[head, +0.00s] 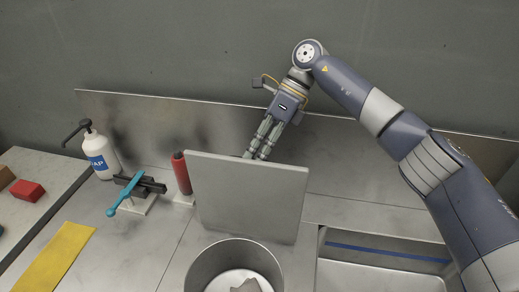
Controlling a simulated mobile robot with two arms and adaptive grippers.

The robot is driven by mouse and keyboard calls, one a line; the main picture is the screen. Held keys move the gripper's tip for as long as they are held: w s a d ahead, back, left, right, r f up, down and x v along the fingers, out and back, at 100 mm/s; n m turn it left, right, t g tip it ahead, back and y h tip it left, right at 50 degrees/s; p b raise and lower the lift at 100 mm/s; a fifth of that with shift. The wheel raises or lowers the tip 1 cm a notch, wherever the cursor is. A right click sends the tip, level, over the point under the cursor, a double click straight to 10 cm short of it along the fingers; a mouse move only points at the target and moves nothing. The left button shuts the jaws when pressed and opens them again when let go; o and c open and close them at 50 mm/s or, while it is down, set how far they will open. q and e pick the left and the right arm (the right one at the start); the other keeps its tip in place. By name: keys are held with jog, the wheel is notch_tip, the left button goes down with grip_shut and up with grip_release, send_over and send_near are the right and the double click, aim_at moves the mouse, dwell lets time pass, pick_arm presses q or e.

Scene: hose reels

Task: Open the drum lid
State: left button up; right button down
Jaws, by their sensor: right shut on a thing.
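The drum (200,272) is an open, round metal container at the bottom centre; a pale, round surface with a grey piece on it shows inside. The lid (250,200), a flat grey square panel, stands nearly upright behind the drum's opening. My right gripper (257,154) reaches down from above, behind the lid's top edge. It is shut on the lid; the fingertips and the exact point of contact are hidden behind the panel. My left gripper is not in view.
Left of the lid stand a red cylinder (181,174), a black clamp with a teal handle (126,194) and a soap bottle (99,152). A yellow cloth (58,260) lies at lower left, a red block (28,191) beyond it. A sink (380,278) is at right.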

jog(key=shift+s+d+f, duration=0.1)
jog(key=shift+s+f, duration=0.2)
jog(key=shift+f, duration=0.55)
jog(key=c, duration=1.7)
grip_release()
jog(key=shift+o, duration=0.2)
jog(key=shift+w, duration=0.45)
notch_tip(320, 180, up, 10)
